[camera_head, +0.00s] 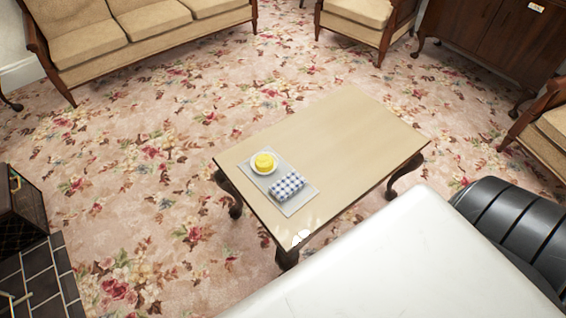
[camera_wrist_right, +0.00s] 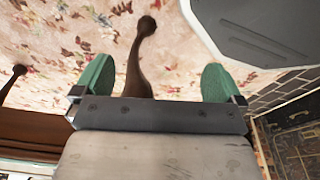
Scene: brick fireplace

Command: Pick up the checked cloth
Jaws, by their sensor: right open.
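The checked cloth (camera_head: 287,186), blue and white and folded, lies on a grey tray or mat (camera_head: 291,206) at the left end of a low wooden coffee table (camera_head: 335,138). A small white plate with a yellow item (camera_head: 263,162) stands just beside it on the same mat. My right gripper (camera_wrist_right: 156,85) shows in the right wrist view with its green fingers wide apart and nothing between them. A dark curved table leg (camera_wrist_right: 138,60) shows beyond the fingers. The cloth is not in the wrist view. My left gripper is in neither view.
A sofa (camera_head: 140,28) stands at the back left and armchairs (camera_head: 362,18) stand at the back and right. A dark cabinet (camera_head: 490,40) is at the back right. A dark tiled hearth (camera_head: 40,285) is at the lower left. Flowered carpet (camera_head: 130,170) lies open left of the table.

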